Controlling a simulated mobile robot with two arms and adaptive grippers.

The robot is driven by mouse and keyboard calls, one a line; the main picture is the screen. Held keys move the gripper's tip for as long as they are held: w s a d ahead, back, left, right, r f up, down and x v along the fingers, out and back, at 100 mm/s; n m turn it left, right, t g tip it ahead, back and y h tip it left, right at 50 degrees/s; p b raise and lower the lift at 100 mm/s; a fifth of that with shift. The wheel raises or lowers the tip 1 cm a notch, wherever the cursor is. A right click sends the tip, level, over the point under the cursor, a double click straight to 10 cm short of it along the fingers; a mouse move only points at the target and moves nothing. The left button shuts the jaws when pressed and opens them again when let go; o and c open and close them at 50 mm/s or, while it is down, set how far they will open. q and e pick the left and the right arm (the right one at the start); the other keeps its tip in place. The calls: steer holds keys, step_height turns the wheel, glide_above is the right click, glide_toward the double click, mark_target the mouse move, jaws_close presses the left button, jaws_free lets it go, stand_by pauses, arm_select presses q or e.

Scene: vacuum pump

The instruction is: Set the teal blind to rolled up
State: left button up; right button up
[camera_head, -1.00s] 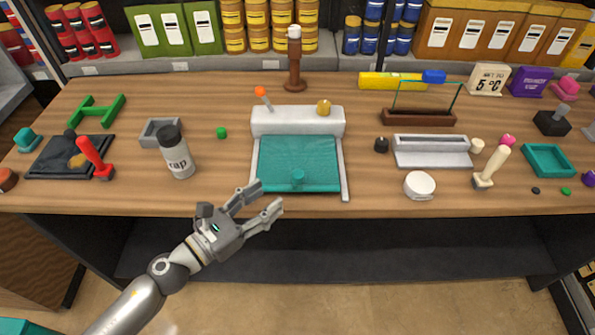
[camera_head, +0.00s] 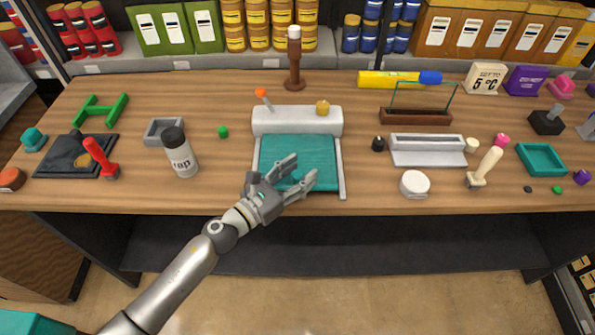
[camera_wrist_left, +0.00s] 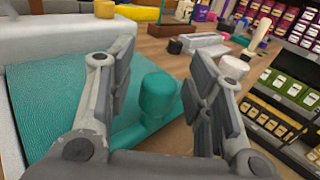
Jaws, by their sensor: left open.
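The teal blind (camera_head: 322,153) hangs down from a white housing (camera_head: 297,121) between two grey side rails, drawn out over the tabletop. The housing carries an orange-tipped lever (camera_head: 262,95) at its left and a yellow knob (camera_head: 323,107) at its right. My left gripper (camera_head: 306,170) is open over the blind's lower part. In the left wrist view the blind's teal knob (camera_wrist_left: 158,98) stands between the open fingers (camera_wrist_left: 160,90), with gaps visible on both sides. My right gripper is not in view.
A labelled bottle (camera_head: 181,156) and a green knob (camera_head: 223,132) stand left of the blind. A black knob (camera_head: 378,143) and a white round piece (camera_head: 415,184) stand to its right. The wooden tabletop (camera_head: 225,180) is bare just left of the blind.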

arm_select(q)
jaws_close()
steer(key=w+b, duration=0.5)
steer(key=w, duration=0.7)
steer(key=shift+w+f+b, duration=0.15)
steer(key=shift+w+b, duration=0.05)
steer(key=shift+b, duration=0.2)
steer(key=shift+w, duration=0.35)
jaws_free()
